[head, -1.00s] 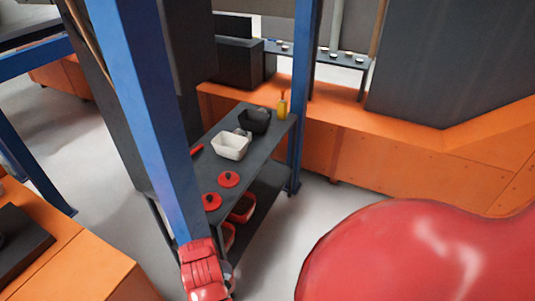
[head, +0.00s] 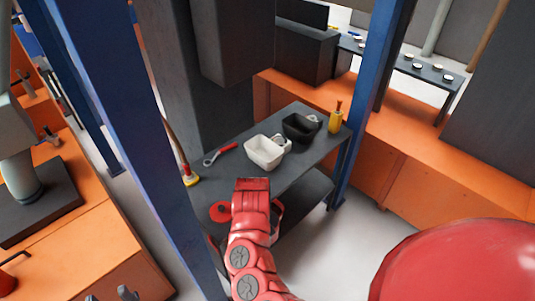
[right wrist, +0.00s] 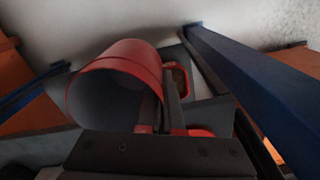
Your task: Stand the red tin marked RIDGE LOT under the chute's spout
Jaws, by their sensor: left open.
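In the right wrist view a red tin (right wrist: 125,65), round with an open mouth and grey inside, lies tilted close to the camera. My right gripper (right wrist: 163,100) has its dark fingers at the tin's wall and appears shut on it. No RIDGE LOT marking shows. In the head view my red right forearm reaches over the near end of the dark bench (head: 300,165) and hides its gripper. My left gripper (head: 109,295) shows only as two separate grey fingertips at the bottom left edge. I cannot make out the chute's spout.
A white tub (head: 264,153), a black tub (head: 297,127), a yellow bottle (head: 336,121) and a red-handled tool (head: 221,154) stand or lie on the bench. A blue post (head: 130,150) rises close on the left; another blue post (head: 365,100) stands behind.

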